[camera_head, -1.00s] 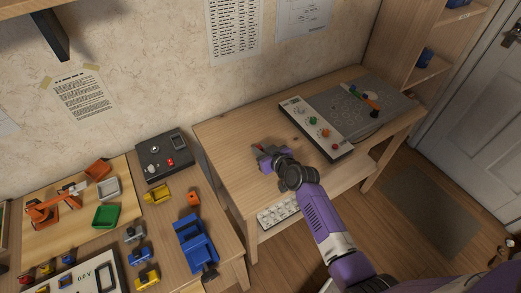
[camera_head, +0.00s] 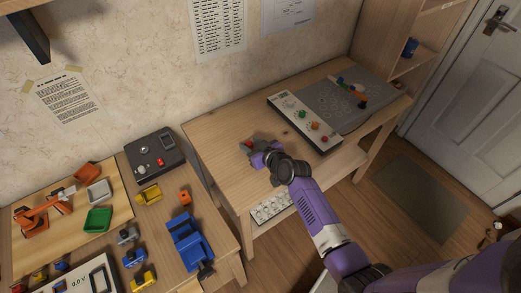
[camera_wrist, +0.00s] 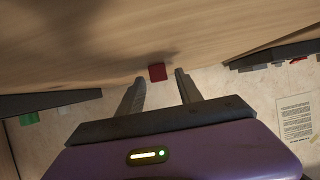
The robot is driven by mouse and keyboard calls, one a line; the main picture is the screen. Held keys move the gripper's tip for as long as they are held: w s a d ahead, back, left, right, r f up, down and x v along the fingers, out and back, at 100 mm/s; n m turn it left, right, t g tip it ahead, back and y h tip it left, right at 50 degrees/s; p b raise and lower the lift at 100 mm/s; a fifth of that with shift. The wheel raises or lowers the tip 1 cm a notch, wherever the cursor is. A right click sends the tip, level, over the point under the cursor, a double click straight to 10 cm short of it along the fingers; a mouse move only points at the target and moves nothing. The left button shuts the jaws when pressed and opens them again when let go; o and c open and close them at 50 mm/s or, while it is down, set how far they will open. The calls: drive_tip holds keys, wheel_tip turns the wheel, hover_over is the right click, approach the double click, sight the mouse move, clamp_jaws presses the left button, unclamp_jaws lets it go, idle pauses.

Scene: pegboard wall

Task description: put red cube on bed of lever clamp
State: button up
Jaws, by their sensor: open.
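The red cube (camera_wrist: 157,72) lies on the bare wooden table top in the wrist view, at the gap between my fingertips and seemingly just beyond them. It also shows as a small red spot in the head view (camera_head: 249,144), partly covered by my gripper. My gripper (camera_wrist: 160,78) is open, with a finger on each side of the cube's line and no visible grip on it. In the head view my gripper (camera_head: 256,149) is low over the right-hand table. I cannot tell for sure which item is the lever clamp; a large blue fixture (camera_head: 188,239) stands on the left table.
A white panel with coloured knobs (camera_head: 303,124) and a grey mat (camera_head: 345,103) lie right of my gripper. Wood left of my gripper is clear.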

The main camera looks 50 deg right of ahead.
drive_tip(key=v, duration=1.1)
drive_tip(key=shift+s+r, duration=0.1)
drive_tip(key=shift+s, duration=0.25)
